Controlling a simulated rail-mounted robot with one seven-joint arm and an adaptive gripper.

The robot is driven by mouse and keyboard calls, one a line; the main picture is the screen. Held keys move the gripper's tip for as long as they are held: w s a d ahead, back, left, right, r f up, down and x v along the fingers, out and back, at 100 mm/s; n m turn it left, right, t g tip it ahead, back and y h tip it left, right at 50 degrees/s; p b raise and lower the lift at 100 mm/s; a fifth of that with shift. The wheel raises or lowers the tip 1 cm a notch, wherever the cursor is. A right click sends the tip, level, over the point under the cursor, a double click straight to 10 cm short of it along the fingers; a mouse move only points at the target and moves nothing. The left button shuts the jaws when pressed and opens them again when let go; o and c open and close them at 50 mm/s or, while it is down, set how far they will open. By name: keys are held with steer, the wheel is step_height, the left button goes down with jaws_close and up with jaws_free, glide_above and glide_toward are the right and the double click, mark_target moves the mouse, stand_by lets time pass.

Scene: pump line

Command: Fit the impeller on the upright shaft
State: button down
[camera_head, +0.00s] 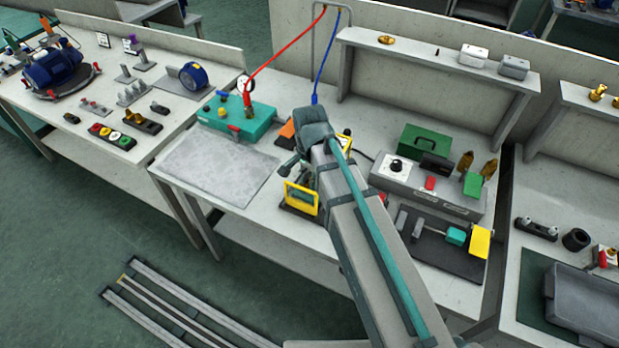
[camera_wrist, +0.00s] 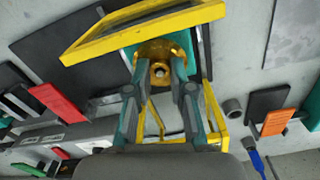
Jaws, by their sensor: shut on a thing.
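In the wrist view, a brass-coloured round impeller (camera_wrist: 160,50) with a central hole sits between the two fingertips of my gripper (camera_wrist: 160,70). The fingers are shut on it from both sides. A pale spot shows in the hole; I cannot tell whether it is the shaft tip. The upright shaft is not clearly visible in either view. In the head view my own arm hides the gripper and the impeller.
A tilted yellow frame (camera_wrist: 150,28) lies close beyond the impeller; a yellow frame (camera_head: 301,198) also shows left of my arm. A grey control box (camera_head: 425,185) stands to the right, a teal case (camera_head: 236,120) to the left. A bare grey mat (camera_head: 220,165) lies front left.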

steer(key=c, duration=0.9)
jaws_free()
steer(key=shift+f, duration=0.1)
steer(key=shift+c, duration=0.2)
steer(key=shift+r+p, duration=2.2)
steer(key=shift+r, duration=0.85)
step_height(320, 180, up, 12)
steer(key=shift+f, duration=0.15)
